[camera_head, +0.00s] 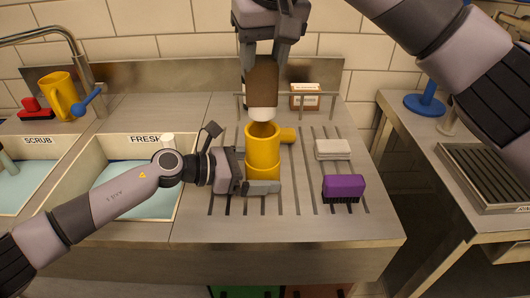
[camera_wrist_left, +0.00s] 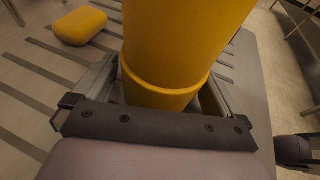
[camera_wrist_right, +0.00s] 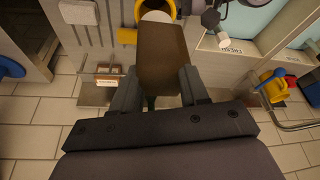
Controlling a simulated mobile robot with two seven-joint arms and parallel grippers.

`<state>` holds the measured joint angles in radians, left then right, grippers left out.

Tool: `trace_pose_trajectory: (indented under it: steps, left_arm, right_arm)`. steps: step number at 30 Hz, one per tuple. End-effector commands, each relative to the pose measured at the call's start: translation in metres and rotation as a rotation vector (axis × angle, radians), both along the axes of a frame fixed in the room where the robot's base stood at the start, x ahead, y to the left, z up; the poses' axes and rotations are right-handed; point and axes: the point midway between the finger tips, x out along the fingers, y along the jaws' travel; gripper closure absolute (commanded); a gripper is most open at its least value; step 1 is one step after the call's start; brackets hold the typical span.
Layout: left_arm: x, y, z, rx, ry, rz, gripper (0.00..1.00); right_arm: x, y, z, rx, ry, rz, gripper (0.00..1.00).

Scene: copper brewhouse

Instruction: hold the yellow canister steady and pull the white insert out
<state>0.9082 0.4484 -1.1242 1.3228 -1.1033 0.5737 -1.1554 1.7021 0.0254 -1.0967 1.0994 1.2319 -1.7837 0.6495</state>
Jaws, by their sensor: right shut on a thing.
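The yellow canister (camera_head: 262,155) stands upright on the ribbed drainboard, its side stub pointing right. My left gripper (camera_head: 262,180) is low on it, with one finger on each side; the left wrist view shows the canister (camera_wrist_left: 170,60) filling the space between those fingers. My right gripper (camera_head: 268,48) is above, shut on a brown-bodied piece with a white lower end, the insert (camera_head: 262,82). The white end is at the canister's open mouth, and part of the mouth shows below it. I cannot tell whether it is fully clear of the rim.
A small box (camera_head: 305,96) stands behind, near a low rail. The FRESH basin (camera_head: 140,195) is left. A yellow jug (camera_head: 61,95) stands by the tap. A gap separates the right-hand counter.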

Motion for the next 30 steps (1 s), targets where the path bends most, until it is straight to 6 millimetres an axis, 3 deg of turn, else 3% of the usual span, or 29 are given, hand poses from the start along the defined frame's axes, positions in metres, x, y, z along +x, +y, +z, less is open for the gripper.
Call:
trace_pose_trajectory:
  steps: [8,24,30]
  left_arm:
    - [-0.002,0.009,0.002,0.000,0.000,0.001,0.00]
    - [-0.029,0.095,0.030,0.001,0.001,0.002,0.00]
    - [-0.034,0.108,0.035,0.000,0.001,0.000,0.00]
  right_arm:
    - [0.000,0.000,0.000,0.000,0.000,0.000,1.00]
    - [0.000,0.000,0.000,0.000,0.000,0.000,1.00]
    - [0.000,0.000,0.000,0.000,0.000,0.000,1.00]
